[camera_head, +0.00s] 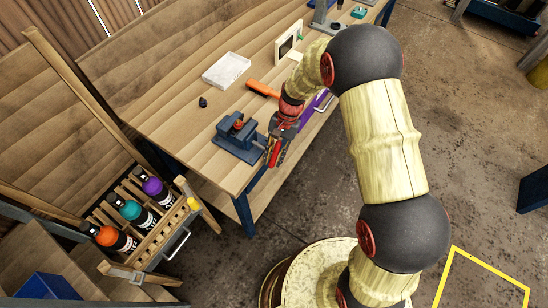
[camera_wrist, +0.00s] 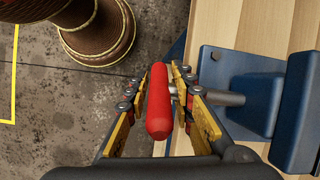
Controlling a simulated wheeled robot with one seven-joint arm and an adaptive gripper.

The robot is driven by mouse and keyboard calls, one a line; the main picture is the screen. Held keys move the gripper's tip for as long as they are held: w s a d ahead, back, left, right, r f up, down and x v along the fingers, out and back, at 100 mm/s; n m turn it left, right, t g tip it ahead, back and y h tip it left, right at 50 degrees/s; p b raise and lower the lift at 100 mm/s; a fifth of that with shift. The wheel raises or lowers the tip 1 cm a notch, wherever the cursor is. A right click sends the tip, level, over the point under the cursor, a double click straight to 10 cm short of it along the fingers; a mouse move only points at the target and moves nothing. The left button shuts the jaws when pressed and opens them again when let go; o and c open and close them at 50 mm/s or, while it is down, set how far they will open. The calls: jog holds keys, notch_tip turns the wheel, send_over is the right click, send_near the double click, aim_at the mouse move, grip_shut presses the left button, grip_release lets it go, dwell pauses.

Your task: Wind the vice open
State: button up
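The blue vice (camera_head: 236,139) sits at the near edge of the wooden workbench. In the wrist view its blue body (camera_wrist: 240,100) is on the right, with a grey screw shaft (camera_wrist: 224,98) reaching left toward my gripper. A red handle grip (camera_wrist: 159,105) lies lengthwise between my fingers, joined to a short metal bar at its right. My gripper (camera_head: 271,160) is just right of the vice, beyond the bench edge; it also shows in the wrist view (camera_wrist: 162,72). Its fingers straddle the red grip closely; whether they press on it is unclear. The jaw gap is hard to see.
A white tray (camera_head: 226,70), an orange-handled tool (camera_head: 262,89) and a small dark object (camera_head: 203,102) lie on the workbench (camera_head: 165,105). A wooden rack with several bottles (camera_head: 155,188) stands at the lower left. Concrete floor (camera_head: 470,160) is open on the right.

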jog(key=shift+f, duration=0.1)
jog(key=shift+c, duration=0.8)
jog(key=c, duration=0.4)
grip_shut()
jog(key=shift+t+h, duration=0.3)
